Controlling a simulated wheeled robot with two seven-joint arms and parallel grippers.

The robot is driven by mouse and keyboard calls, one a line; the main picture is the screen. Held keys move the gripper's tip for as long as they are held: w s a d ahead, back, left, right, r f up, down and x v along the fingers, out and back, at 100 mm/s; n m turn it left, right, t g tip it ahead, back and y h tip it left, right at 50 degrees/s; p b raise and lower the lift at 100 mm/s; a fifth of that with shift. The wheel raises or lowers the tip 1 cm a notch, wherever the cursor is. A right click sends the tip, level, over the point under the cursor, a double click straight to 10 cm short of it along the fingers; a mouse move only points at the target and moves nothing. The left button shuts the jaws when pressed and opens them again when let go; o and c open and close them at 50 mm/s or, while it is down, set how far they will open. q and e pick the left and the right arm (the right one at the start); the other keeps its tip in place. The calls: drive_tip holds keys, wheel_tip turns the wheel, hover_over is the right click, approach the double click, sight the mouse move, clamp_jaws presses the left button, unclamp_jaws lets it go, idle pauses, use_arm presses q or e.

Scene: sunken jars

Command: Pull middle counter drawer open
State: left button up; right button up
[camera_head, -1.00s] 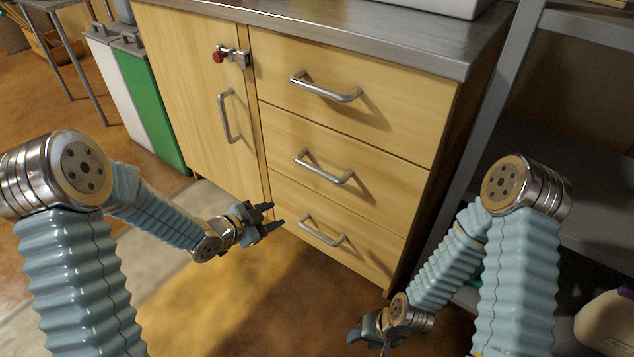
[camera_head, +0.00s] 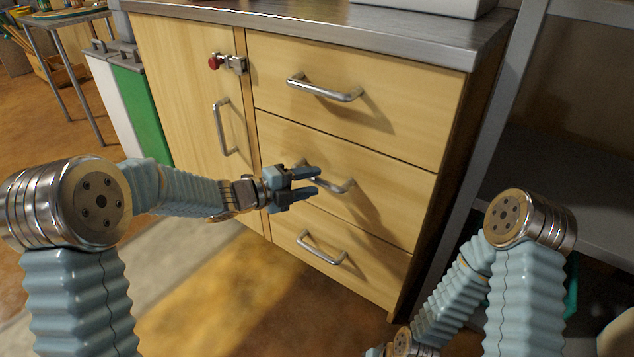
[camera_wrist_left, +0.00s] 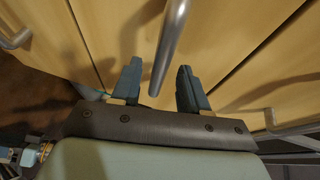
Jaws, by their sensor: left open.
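The middle drawer (camera_head: 385,217) of the wooden counter is shut, flush with the drawers above and below. Its metal bar handle (camera_head: 340,186) is partly hidden behind the fingers of my left gripper (camera_head: 317,181). The left gripper is open, at the left part of this handle, with one finger above the other. In the left wrist view, the handle bar (camera_wrist_left: 171,42) reaches down between the two open fingers (camera_wrist_left: 158,88), and I see no clamping on it. Only a sliver of my right gripper shows at the bottom edge in the head view.
The top drawer handle (camera_head: 325,90) and bottom drawer handle (camera_head: 321,247) stick out above and below. A cupboard door (camera_head: 185,85) with a red-knobbed latch (camera_head: 214,62) is left of the drawers. A grey shelf frame (camera_head: 490,130) stands at the right. The floor in front is clear.

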use_arm(q)
drive_tip(key=shift+x, duration=1.35)
drive_tip(key=shift+a, duration=0.1)
clamp_jaws()
